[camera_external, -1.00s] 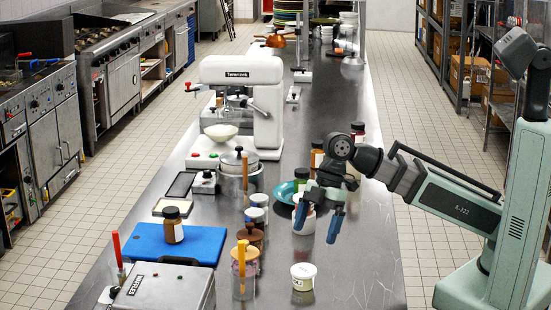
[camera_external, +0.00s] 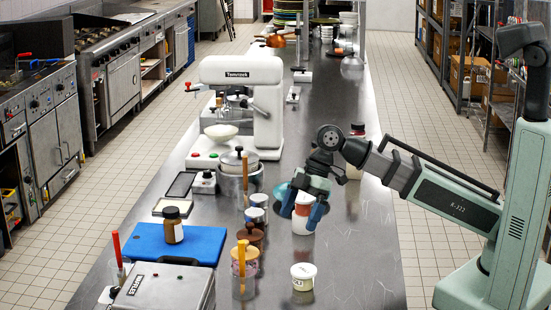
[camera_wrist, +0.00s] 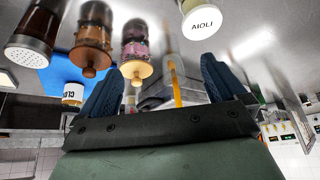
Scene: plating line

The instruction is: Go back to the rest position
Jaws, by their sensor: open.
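My gripper (camera_external: 303,208) is on the right side of the counter in the external view, its two blue fingers pointing down and apart. It is open, and nothing shows between the fingers.
A white AIOLI tub (camera_external: 303,278) stands in front of my gripper. Several jars and spoon holders (camera_external: 245,262) stand to its left. A blue board (camera_external: 200,243) carries a brown jar (camera_external: 172,225). A white mixer (camera_external: 242,90) stands farther back. The counter's right front is mostly clear.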

